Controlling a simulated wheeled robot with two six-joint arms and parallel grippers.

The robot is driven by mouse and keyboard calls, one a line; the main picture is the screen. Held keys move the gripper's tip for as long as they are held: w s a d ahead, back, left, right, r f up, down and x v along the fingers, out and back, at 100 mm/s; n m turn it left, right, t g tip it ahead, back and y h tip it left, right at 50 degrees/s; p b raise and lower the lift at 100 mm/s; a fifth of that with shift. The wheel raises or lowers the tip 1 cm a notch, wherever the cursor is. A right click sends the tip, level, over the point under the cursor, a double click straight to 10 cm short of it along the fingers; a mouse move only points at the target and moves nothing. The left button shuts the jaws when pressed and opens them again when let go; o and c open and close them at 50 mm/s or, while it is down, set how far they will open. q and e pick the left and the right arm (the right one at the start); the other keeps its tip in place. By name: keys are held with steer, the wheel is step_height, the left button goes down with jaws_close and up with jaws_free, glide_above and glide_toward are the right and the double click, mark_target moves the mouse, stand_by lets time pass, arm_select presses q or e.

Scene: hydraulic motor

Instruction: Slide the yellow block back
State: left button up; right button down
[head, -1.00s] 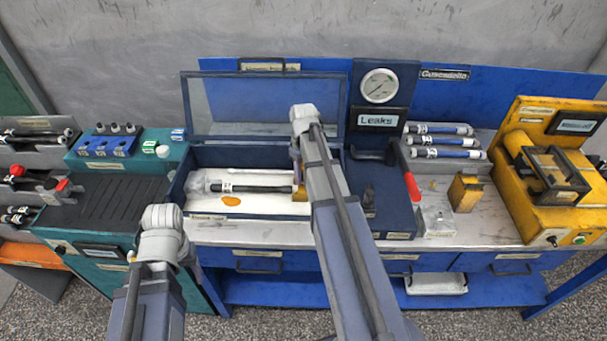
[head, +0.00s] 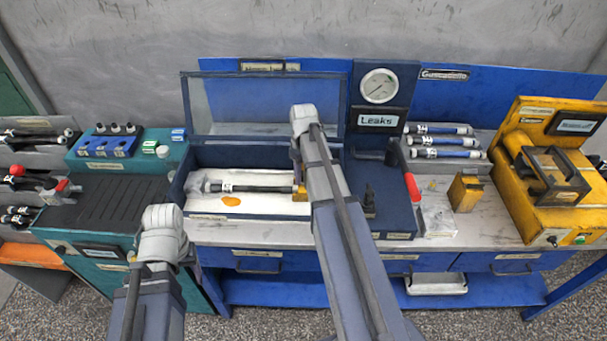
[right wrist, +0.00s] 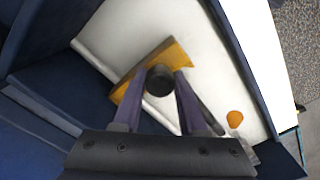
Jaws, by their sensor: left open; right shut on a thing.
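The yellow block (right wrist: 179,55) stands in the open blue box, at the right end of the white tray (head: 270,208). A black round knob (right wrist: 160,81) is on it. In the head view the block (head: 300,193) shows only partly beside my right arm. My right gripper (right wrist: 160,84) is shut on the knob, one finger on either side. A dark tube (head: 255,188) lies along the tray, its right end near the block. My left arm stands low at the left in the head view; its fingers are hidden.
The box has a raised clear lid (head: 265,105) behind and dark walls around the tray. An orange spot (head: 231,201) marks the tray floor. To the right are a red-handled lever (head: 411,186), another yellow block (head: 465,193) and a yellow machine (head: 545,190).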

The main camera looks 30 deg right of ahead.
steer(key=s+d, duration=0.1)
steer(key=d, duration=0.1)
steer(key=s+d, duration=0.1)
steer(key=d, duration=0.1)
steer(key=shift+s, duration=0.3)
steer(key=shift+c, duration=2.2)
jaws_free()
steer(key=shift+r, duration=0.1)
step_height(320, 180, up, 8)
steer(key=p, duration=0.7)
steer(key=shift+f+p, duration=0.2)
steer(key=shift+p, duration=0.2)
